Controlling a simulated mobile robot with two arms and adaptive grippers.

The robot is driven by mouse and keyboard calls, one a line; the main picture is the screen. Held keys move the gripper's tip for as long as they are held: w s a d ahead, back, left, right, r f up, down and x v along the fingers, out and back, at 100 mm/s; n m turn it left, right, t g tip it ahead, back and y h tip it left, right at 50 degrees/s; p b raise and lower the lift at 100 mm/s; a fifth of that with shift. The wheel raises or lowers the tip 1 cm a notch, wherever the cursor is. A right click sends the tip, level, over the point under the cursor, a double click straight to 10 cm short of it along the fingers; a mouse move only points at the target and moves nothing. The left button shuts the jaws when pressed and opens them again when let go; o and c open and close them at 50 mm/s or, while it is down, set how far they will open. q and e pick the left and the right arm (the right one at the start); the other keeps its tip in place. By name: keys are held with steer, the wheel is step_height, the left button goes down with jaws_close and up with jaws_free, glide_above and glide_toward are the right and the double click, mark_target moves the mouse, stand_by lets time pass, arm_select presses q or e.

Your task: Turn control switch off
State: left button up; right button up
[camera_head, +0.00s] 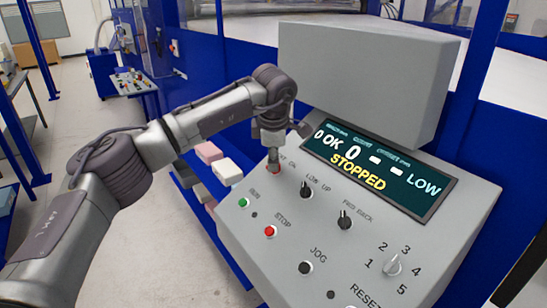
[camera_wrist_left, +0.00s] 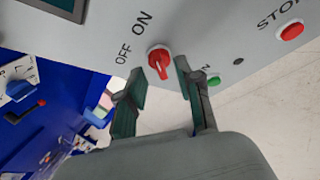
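The control switch (camera_wrist_left: 158,58) is a red rotary knob on the grey panel, beside the printed words OFF and ON, in the left wrist view. Its handle points toward the bottom of that view, and I cannot tell for sure which word it is set to. My left gripper (camera_wrist_left: 160,70) is open, with one dark finger on each side of the knob and gaps showing. In the head view my left gripper (camera_head: 273,157) comes down over the red switch (camera_head: 274,170), which is mostly hidden. My right gripper is in neither view.
The panel's display (camera_head: 378,168) reads STOPPED and LOW. A green button (camera_head: 243,202), red stop button (camera_head: 270,231), black knobs (camera_head: 345,221) and a numbered dial (camera_head: 393,265) are nearby. Foam blocks (camera_head: 227,171) lie left of the panel. A grey box (camera_head: 365,80) rises behind.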

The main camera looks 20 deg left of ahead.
arm_select(q)
steer(key=shift+w+a+f, duration=0.1)
steer(key=shift+w+f, duration=0.05)
steer(key=shift+f, duration=0.3)
steer(key=shift+w+f, duration=0.15)
steer(key=shift+f, duration=0.45)
jaws_close()
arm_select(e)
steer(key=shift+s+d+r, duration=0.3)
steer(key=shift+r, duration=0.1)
